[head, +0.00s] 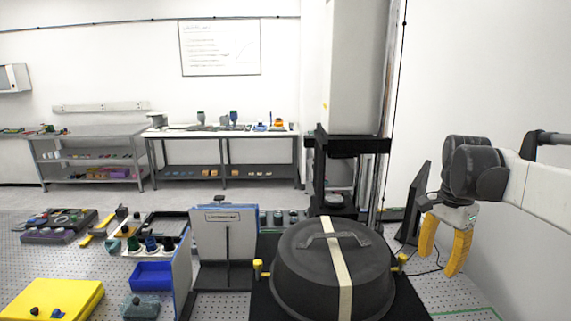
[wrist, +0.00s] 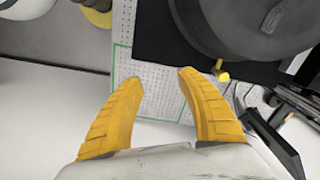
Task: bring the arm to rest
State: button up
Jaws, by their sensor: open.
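My gripper (head: 444,248) hangs at the right of the head view, its two yellow fingers apart and pointing down. Nothing is between the fingers. In the wrist view my gripper (wrist: 161,82) is open and empty, above the perforated table's edge and a green-outlined area (wrist: 152,100). My arm reaches in from the right edge of the head view. The gripper is to the right of the black domed cover (head: 300,262) and apart from it.
The cover has a handle and a pale strip, with yellow knobs (head: 260,267) beside it. A dark monitor (head: 413,203) stands behind my gripper. A yellow case (head: 52,300), blue bin (head: 152,274) and upright panel (head: 225,235) are left. Benches (head: 222,133) line the back wall.

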jog(key=s+a+f+n+t+b, duration=0.2)
jog(key=s+a+f+n+b, duration=0.2)
jog(key=f+b, duration=0.3)
jog(key=s+a+f+n+t+b, duration=0.2)
jog(key=s+a+f+n+b, duration=0.2)
jog(key=f, duration=0.7)
jog(key=s+a+f+n+t+b, duration=0.2)
jog(key=s+a+f+n+b, duration=0.3)
jog(key=s+a+f+b, duration=0.2)
notch_tip(320, 180, down, 3)
jog(key=s+b, duration=0.2)
jog(key=b, duration=0.1)
jog(key=shift+a+t+b, duration=0.2)
jog(key=shift+t+b, duration=0.1)
jog(key=shift+t, duration=0.1)
jog(key=shift+r, duration=0.1)
